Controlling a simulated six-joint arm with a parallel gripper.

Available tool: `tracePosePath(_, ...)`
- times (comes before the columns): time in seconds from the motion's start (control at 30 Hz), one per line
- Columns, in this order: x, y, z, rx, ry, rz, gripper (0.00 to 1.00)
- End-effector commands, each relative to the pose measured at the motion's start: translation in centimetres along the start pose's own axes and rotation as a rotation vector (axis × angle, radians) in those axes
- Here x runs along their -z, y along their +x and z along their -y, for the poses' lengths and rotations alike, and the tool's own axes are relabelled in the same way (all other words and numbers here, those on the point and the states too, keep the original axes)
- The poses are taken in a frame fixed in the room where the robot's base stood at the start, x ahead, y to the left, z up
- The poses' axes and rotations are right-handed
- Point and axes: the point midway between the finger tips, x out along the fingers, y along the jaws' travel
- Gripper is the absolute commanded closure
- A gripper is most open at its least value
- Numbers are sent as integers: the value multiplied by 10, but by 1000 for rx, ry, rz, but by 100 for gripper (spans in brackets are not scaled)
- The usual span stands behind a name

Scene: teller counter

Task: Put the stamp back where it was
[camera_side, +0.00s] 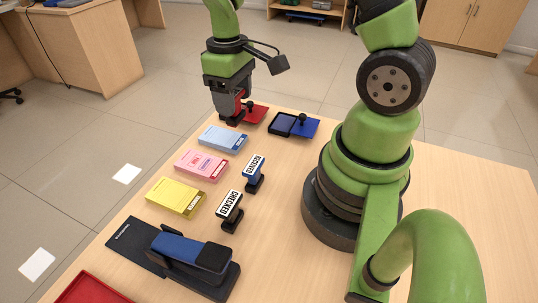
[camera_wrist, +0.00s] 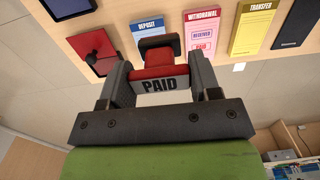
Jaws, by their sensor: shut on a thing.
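The red PAID stamp (camera_wrist: 160,83) is between my gripper's (camera_wrist: 160,85) fingers, which are shut on it. Its dark base (camera_wrist: 160,44) faces the counter in the wrist view. In the side view my gripper (camera_side: 235,118) is low at the counter's far left edge, beside the red ink pad (camera_side: 256,113). The pad also shows in the wrist view (camera_wrist: 92,44), left of the stamp. The stamp is mostly hidden by the fingers in the side view; I cannot tell whether it touches the counter.
Blue (camera_side: 221,138), pink (camera_side: 202,164) and yellow (camera_side: 176,197) slip pads line the left edge. The pink pad bears RECEIVED and PAID marks. RECEIVED (camera_side: 254,168) and CHECKED (camera_side: 230,206) stamps stand nearby. A blue ink pad (camera_side: 305,126) and a large stapler (camera_side: 190,250) are on the counter.

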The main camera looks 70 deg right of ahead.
Motion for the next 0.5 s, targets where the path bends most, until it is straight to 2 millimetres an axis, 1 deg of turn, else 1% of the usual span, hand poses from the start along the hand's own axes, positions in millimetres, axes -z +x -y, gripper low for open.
tracePosePath(0.03, -15, -3, -7, -4, 8, -6, 58)
tracePosePath(0.1, -33, -5, -14, -10, 8, -16, 58)
tracePosePath(0.2, -53, -6, -19, -17, 5, -26, 58)
tracePosePath(0.3, -66, -7, -21, -21, 2, -32, 58)
tracePosePath(0.37, -70, -4, -22, -22, 2, -31, 58)
tracePosePath(0.47, -72, 8, -22, -20, -1, -28, 58)
tracePosePath(0.5, -73, 15, -22, -19, 0, -27, 58)
